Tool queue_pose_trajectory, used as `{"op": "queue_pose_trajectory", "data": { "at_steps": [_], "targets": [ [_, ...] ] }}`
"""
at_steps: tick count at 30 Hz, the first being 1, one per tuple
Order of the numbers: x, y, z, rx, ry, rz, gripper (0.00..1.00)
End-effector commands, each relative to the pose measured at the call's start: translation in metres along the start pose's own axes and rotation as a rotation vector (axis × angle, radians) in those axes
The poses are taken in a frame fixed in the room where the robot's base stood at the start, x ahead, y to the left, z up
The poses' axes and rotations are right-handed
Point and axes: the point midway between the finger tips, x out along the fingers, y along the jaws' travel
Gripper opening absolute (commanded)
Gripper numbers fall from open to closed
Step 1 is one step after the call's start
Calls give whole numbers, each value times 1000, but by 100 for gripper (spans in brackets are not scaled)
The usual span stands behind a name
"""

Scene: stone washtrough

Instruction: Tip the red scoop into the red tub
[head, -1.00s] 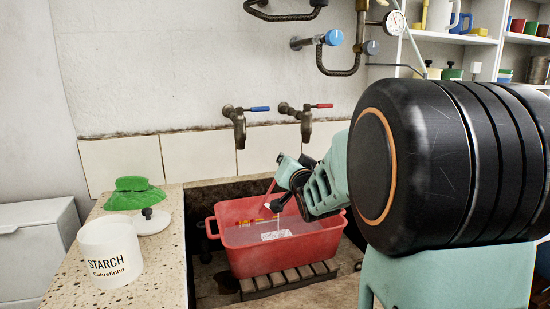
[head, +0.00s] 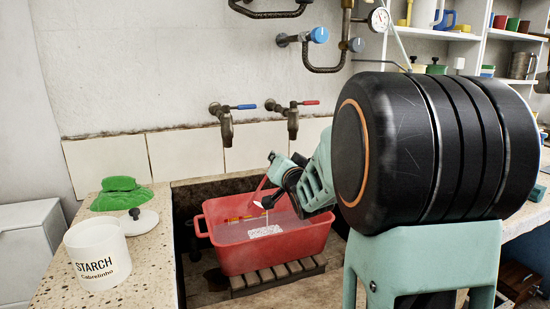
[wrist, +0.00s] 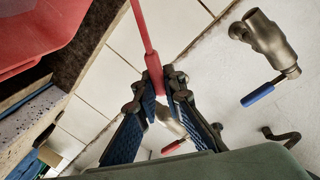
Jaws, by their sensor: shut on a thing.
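The red tub (head: 272,258) sits in the stone trough on a slatted wooden rack, with greyish contents. A white speckled patch and a red-yellow strip show inside it. My gripper (head: 274,185) is over the tub, shut on the red handle of the scoop (head: 262,184). In the wrist view the fingertips (wrist: 163,88) close around this handle (wrist: 147,35), which runs out of the top of the frame. The scoop's bowl is not clear; a small pale shape and a thin pale line show below the handle. The tub (wrist: 35,32) fills the wrist view's upper left corner.
A white STARCH canister (head: 97,256) stands open on the left ledge, with its lid (head: 138,222) and a green cloth (head: 121,194) behind. Blue and red handled taps (head: 226,122) are on the wall above the trough. Shelves stand at the right.

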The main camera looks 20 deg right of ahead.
Motion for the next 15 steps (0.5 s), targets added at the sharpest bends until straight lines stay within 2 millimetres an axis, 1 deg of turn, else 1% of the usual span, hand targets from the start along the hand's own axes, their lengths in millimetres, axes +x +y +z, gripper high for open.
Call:
{"op": "queue_pose_trajectory", "data": {
  "at_steps": [1,6,12,15],
  "targets": [
    [0,3,-4,17,-3,3,0],
    [2,15,-7,84,-14,3,0],
    [4,23,-7,133,-21,1,0],
    [4,24,-6,140,-23,-1,0]
  ]
}}
